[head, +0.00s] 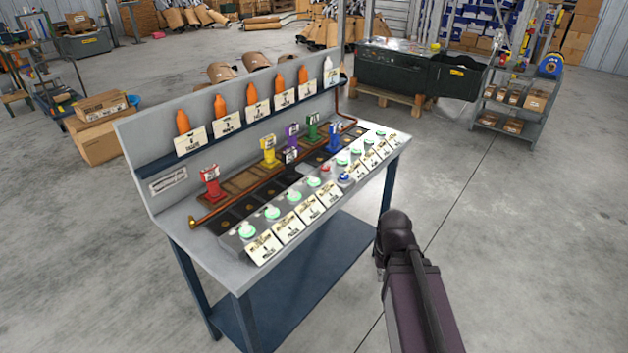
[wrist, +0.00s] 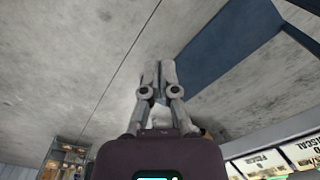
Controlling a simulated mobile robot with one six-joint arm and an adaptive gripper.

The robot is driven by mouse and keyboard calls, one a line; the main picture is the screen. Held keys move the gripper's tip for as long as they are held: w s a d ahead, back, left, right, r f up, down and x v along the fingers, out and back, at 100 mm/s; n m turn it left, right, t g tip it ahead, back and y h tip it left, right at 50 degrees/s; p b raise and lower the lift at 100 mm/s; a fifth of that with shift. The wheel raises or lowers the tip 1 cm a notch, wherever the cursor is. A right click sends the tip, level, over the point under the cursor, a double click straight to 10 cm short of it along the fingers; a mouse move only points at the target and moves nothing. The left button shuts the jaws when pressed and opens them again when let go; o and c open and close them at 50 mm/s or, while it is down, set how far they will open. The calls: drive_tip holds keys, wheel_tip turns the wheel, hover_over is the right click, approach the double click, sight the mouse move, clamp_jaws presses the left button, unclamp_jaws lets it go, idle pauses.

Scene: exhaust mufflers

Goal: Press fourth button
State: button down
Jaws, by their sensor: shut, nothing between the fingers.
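A grey strip with a row of green-lit round buttons runs along the front of the workbench (head: 215,258). Counted from the near left end, the fourth button (head: 313,181) is pale green with a white label card in front of it. Which end the numbering starts from is too small to read. My gripper (wrist: 158,72) is shut and empty in the wrist view, over bare floor beside the bench. Label cards (wrist: 262,163) show at the lower right of that view. In the head view my arm is right of the bench, apart from the buttons; the fingers are not distinguishable.
A red button and a blue button (head: 345,178) sit near the strip's middle. Coloured stands, including a yellow one (head: 269,150), are behind the buttons. Orange bottles (head: 183,122) line the back shelf.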

wheel_tip(320, 180, up, 18)
drive_tip(key=m+t+y+p, duration=0.35)
drive_tip(key=t+p, duration=0.45)
drive_tip(key=p, duration=0.4)
hover_over(314, 181)
drive_tip(key=shift+w+f+y, duration=0.15)
drive_tip(key=shift+w+y, duration=0.05)
drive_tip(key=shift+y, duration=0.25)
drive_tip(key=shift+f, duration=0.2)
wheel_tip(314, 181, down, 8)
drive_tip(key=b, duration=0.8)
drive_tip(key=shift+f+b, duration=0.25)
drive_tip(key=shift+b, duration=0.15)
drive_tip(key=shift+f, duration=0.2)
drive_tip(key=shift+f+b, duration=0.25)
drive_tip(key=shift+b, duration=0.2)
